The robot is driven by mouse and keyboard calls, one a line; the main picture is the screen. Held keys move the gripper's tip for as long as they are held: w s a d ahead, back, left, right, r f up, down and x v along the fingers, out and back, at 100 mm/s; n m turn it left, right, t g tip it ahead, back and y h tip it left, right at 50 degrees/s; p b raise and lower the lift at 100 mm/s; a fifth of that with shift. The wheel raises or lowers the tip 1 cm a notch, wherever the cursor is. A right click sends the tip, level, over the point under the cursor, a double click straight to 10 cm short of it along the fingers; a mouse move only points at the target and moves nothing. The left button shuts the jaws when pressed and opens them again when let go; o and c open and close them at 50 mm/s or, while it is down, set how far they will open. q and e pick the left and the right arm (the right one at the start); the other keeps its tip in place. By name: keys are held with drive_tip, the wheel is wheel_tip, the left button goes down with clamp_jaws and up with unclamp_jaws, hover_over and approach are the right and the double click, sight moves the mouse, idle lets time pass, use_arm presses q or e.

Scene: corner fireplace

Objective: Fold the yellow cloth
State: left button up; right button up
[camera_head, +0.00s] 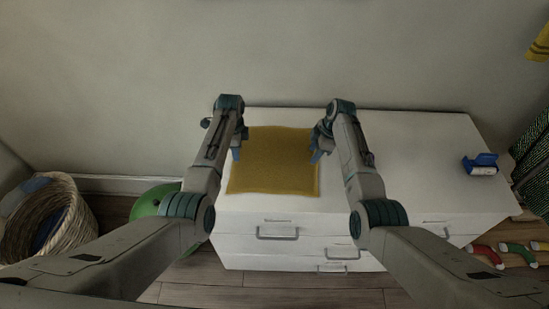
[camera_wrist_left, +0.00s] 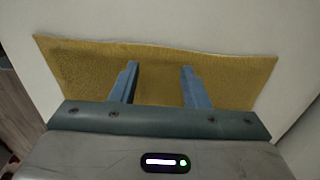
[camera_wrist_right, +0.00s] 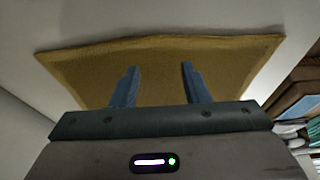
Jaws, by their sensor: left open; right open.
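The yellow cloth (camera_head: 273,165) lies flat and spread out on top of the white dresser, near its left end and front edge. My left gripper (camera_head: 237,152) is open at the cloth's left edge. My right gripper (camera_head: 317,156) is open at the cloth's right edge. In the left wrist view, the cloth (camera_wrist_left: 85,75) lies behind the two open fingers of my left gripper (camera_wrist_left: 158,75). In the right wrist view, the cloth (camera_wrist_right: 90,70) lies behind the open fingers of my right gripper (camera_wrist_right: 157,75). I cannot tell whether the fingers touch the cloth.
The white dresser (camera_head: 420,160) has a clear top right of the cloth, with a small blue object (camera_head: 481,163) near its right end. A wicker basket (camera_head: 75,225) and a green round object (camera_head: 148,203) stand on the floor at left. A wall is behind.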

use_arm(q)
drive_tip(key=shift+w+f, duration=0.25)
drive_tip(key=shift+f, duration=0.7)
use_arm(e)
drive_tip(key=shift+w+f, duration=0.3)
drive_tip(key=shift+f, duration=0.65)
use_arm(q)
drive_tip(key=shift+s+r, duration=0.2)
drive_tip(key=shift+s, duration=0.05)
use_arm(e)
drive_tip(key=shift+s+r, duration=0.2)
drive_tip(key=shift+s, duration=0.1)
use_arm(q)
drive_tip(key=shift+w+f, duration=0.1)
drive_tip(key=shift+f, duration=0.1)
use_arm(e)
drive_tip(key=shift+w+f, duration=0.1)
drive_tip(key=shift+f, duration=0.15)
use_arm(q)
clamp_jaws()
use_arm(e)
clamp_jaws()
use_arm(q)
drive_tip(key=shift+r, duration=0.15)
use_arm(e)
drive_tip(key=shift+r, duration=0.2)
